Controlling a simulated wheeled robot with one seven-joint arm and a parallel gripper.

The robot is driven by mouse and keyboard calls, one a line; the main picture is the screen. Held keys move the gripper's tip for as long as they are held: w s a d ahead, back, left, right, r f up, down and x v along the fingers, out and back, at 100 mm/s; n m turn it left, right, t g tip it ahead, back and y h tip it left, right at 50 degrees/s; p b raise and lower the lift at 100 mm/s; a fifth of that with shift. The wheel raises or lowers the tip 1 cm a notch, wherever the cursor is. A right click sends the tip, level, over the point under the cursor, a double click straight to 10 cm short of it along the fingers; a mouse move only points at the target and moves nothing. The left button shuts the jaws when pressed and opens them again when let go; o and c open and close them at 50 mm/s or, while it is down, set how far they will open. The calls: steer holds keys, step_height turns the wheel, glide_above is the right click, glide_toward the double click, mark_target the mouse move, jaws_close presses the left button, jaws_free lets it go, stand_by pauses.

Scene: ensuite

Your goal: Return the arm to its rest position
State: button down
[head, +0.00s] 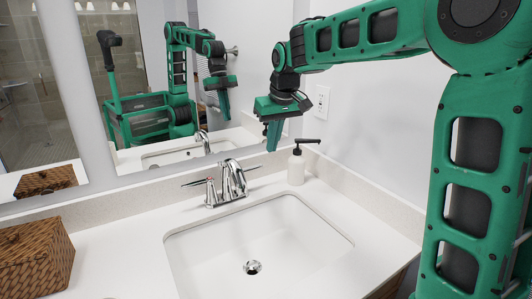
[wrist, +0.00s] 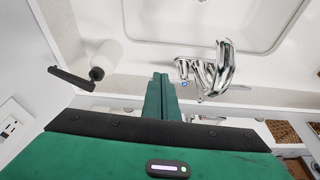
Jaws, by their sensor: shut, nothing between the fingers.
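My green arm reaches in from the right in the head view, bent over the counter. My gripper (head: 272,137) points down above the back of the counter, beside the soap dispenser and near the mirror. Its green fingers are together with nothing between them. In the wrist view my gripper (wrist: 161,80) also shows with its fingers closed, in front of the faucet and the dispenser. The fingers appear clear of both.
A soap dispenser (head: 296,168) with a black pump stands behind the sink (head: 215,255). A chrome faucet (head: 232,180) stands left of it. A woven basket (head: 35,262) sits at left. The mirror (head: 140,60) reflects me. An outlet (head: 322,100) is on the wall.

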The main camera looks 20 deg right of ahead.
steer(key=s+d+f+m+g+h, duration=0.1)
steer(key=s+d+f+m, duration=0.15)
steer(key=s+d, duration=0.65)
steer(key=s+d+f+m+g, duration=0.1)
steer(key=s+d+f+m, duration=0.15)
steer(key=s+d, duration=0.7)
steer(key=s+f+m, duration=0.1)
steer(key=s+f, duration=0.3)
steer(key=s, duration=0.6)
steer(key=s+a+f+m+g, duration=0.1)
steer(key=s+f, duration=0.3)
steer(key=s, duration=0.7)
steer(key=shift+s+a+m+g+y, duration=0.25)
steer(key=shift+m+g+y, duration=0.05)
steer(key=shift+m, duration=0.4)
steer(key=shift+s+a+r, duration=0.1)
